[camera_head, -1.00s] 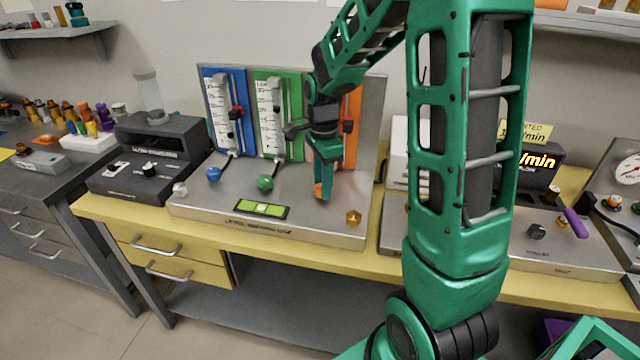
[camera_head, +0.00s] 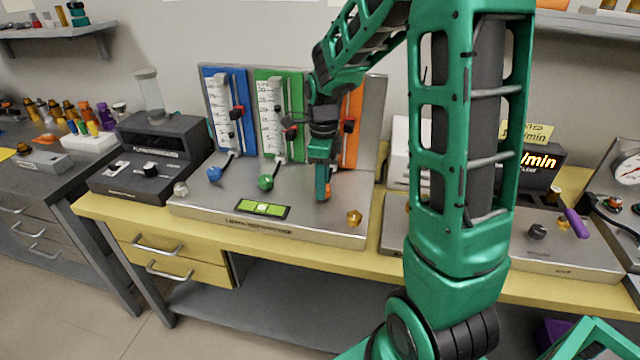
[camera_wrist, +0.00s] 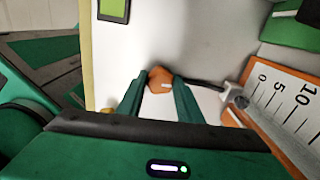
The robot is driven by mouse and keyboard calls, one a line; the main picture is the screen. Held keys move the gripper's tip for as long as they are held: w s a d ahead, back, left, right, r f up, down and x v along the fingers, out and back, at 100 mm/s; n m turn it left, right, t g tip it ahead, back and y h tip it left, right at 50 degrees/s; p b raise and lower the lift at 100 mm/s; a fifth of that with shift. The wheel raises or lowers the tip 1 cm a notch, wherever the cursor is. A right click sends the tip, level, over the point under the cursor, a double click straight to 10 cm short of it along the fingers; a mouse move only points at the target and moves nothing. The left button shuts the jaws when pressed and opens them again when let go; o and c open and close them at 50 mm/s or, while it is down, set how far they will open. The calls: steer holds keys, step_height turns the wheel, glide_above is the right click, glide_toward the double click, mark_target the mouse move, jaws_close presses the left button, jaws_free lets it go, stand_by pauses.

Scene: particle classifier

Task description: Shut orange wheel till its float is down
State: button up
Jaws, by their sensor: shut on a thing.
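The orange wheel (camera_wrist: 160,80) sits between the fingertips of my gripper (camera_wrist: 158,88) in the wrist view, and the gripper is shut on it. In the head view my gripper (camera_head: 323,190) points down at the steel base, and only a little orange shows at its tips. My arm hides much of that panel's scale. In the wrist view the lower part of the orange scale (camera_wrist: 285,100) shows marks 0, 5 and 10. I cannot make out its float.
Blue (camera_head: 227,110) and green (camera_head: 278,110) panels stand left of the orange one, with a blue wheel (camera_head: 215,174) and a green wheel (camera_head: 265,182) before them. A green level (camera_head: 263,209) and a brass knob (camera_head: 354,218) are near the base's front edge.

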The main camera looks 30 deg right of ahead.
steer(key=shift+w+r, duration=0.1)
steer(key=shift+w, duration=0.05)
steer(key=o, duration=1)
steer(key=shift+o, duration=0.2)
step_height(320, 180, up, 11)
steer(key=shift+f, duration=0.2)
steer(key=s+d+f+n, duration=0.1)
steer(key=s+n, duration=0.9)
steer(key=s, duration=0.3)
steer(key=s+d+f+n, duration=0.2)
steer(key=s+n, duration=0.8)
steer(key=s, duration=0.4)
steer(key=shift+s+d+f, duration=0.15)
steer(key=shift+s+f, duration=0.05)
steer(key=shift+w, duration=0.1)
